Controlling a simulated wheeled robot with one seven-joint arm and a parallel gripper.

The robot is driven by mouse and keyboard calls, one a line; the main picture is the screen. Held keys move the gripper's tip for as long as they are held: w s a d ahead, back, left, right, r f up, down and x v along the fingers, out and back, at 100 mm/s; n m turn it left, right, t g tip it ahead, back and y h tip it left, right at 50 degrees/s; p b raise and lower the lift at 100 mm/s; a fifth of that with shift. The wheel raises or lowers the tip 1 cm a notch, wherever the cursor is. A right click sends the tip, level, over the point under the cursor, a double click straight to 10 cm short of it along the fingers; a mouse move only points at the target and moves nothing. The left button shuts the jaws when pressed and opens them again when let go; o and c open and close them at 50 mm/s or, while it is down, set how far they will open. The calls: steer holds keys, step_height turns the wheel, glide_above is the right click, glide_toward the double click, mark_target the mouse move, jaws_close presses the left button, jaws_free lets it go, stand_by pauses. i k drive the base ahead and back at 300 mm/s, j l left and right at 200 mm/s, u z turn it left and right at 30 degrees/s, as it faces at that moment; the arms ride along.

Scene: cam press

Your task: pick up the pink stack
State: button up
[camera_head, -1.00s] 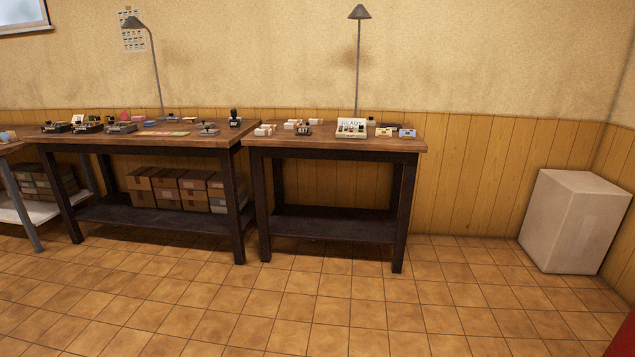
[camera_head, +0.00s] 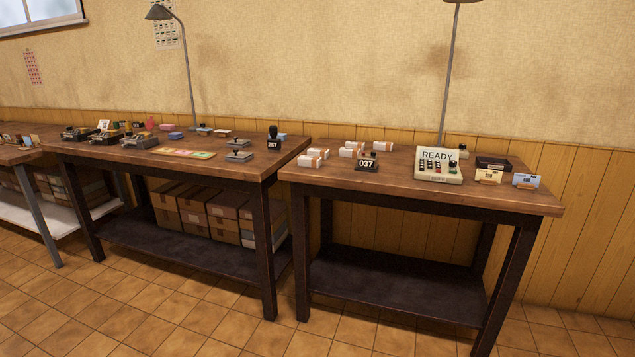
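On the left workbench (camera_head: 110,155), toward its back, a small low block with a pinkish top (camera_head: 222,133) lies right of a blue block (camera_head: 176,135). A small upright pink-red thing (camera_head: 152,124) stands farther left. Both are small in the picture, and I cannot tell for sure which is the pink stack. A strip of coloured cards (camera_head: 184,153), partly pink, lies near the front of the same bench. My gripper is not in view.
Stamps, including one marked 267 (camera_head: 274,140), crowd the left bench. The right bench (camera_head: 400,185) holds white bundles, a 037 sign (camera_head: 367,164), a READY box (camera_head: 438,165) and card holders. The tiled floor (camera_head: 200,320) in front is clear.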

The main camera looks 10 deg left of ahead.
mark_target(168, 127)
steer(key=i+u, duration=0.25)
steer(key=i, duration=0.3)
steer(key=i+u, duration=0.25)
steer(key=i, duration=0.35)
steer(key=i+l+u, duration=0.3)
steer(key=i, duration=0.25)
steer(key=i+j+u, duration=0.25)
steer(key=i, duration=0.2)
steer(key=i+u, duration=0.3)
steer(key=i+j+z, duration=0.35)
steer(key=i+j, duration=0.2)
steer(key=i+j+z, duration=0.35)
steer(key=i+j, duration=0.2)
steer(key=j, duration=0.2)
